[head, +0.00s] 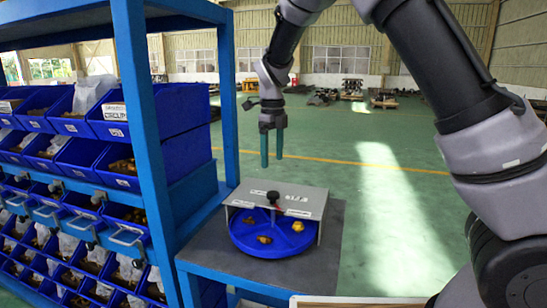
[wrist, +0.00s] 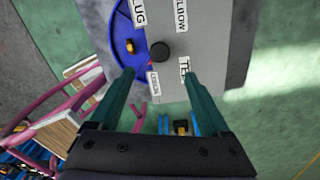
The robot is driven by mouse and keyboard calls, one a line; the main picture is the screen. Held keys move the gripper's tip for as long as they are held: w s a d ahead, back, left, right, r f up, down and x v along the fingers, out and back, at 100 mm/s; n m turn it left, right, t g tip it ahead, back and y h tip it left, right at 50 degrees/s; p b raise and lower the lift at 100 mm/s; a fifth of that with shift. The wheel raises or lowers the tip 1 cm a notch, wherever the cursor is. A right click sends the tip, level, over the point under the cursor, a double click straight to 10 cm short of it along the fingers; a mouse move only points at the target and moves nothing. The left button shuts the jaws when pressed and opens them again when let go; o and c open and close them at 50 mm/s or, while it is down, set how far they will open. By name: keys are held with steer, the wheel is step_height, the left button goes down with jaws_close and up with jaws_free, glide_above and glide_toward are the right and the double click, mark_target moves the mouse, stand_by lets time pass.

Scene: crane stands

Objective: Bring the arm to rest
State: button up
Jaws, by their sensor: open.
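My gripper (head: 272,160) hangs in the air above the work stand, fingers pointing down. Its two green fingers are apart with nothing between them; they also show in the wrist view (wrist: 158,76). My arm reaches in from the right of the head view. Below the gripper, a grey labelled cover (head: 300,197) stands over a round blue tray (head: 258,243). A black knob (head: 273,196) stands at the cover; it also shows in the wrist view (wrist: 161,52), clear of the fingers. Brass-coloured fittings (head: 297,226) lie in the tray.
A blue rack (head: 135,100) with several blue bins of parts stands close on the left, its upright post (head: 228,100) near the gripper. The stand has a dark grey top (head: 333,240). Open green floor (head: 390,200) lies behind and to the right.

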steer(key=s+d+r+n+t+y, duration=0.1)
steer(key=s+d+r+n+y, duration=0.15)
steer(key=d+r+n, duration=0.55)
steer(key=s+d+r+n+t+y, duration=0.15)
steer(key=s+d+r, duration=0.35)
steer(key=d, duration=0.8)
steer(key=s+d+r+n+t+h, duration=0.2)
steer(key=s+d+r+n+t, duration=0.2)
steer(key=s+d+n, duration=0.5)
steer(key=s+n, duration=0.1)
steer(key=s, duration=0.3)
steer(key=shift+d+r+t, duration=0.2)
steer(key=shift+t, duration=0.15)
